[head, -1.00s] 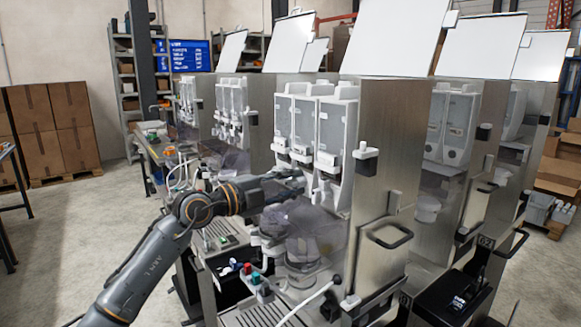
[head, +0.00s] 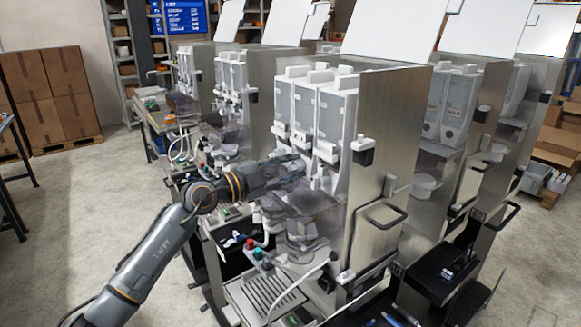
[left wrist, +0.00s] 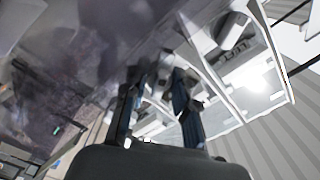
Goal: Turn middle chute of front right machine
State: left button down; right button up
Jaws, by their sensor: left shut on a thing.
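The front right machine (head: 386,135) is the tall steel one in the middle of the head view. It has grey-white canisters side by side, with white chutes below them. My left gripper (head: 297,168) reaches in from the left at the height of the chutes. It is shut on a white chute, apparently the middle chute (head: 302,148); the fingers and clear parts hide the exact contact. In the left wrist view, the two dark fingers (left wrist: 155,105) stand on either side of a white part. Dark, blue-edged pieces at the bottom edge seem to be my right gripper (head: 390,320), mostly cut off.
A clear smoky bowl (head: 303,210) sits just below my left gripper. A drip grate (head: 262,300), coloured knobs (head: 256,252) and a white hose (head: 300,283) lie lower down. More machines stand behind and to the right. The floor at left is clear.

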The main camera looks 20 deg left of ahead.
pick_arm(q)
jog(key=shift+f, duration=0.1)
jog(key=c, duration=1.4)
grip_release()
jog(key=v, duration=1.2)
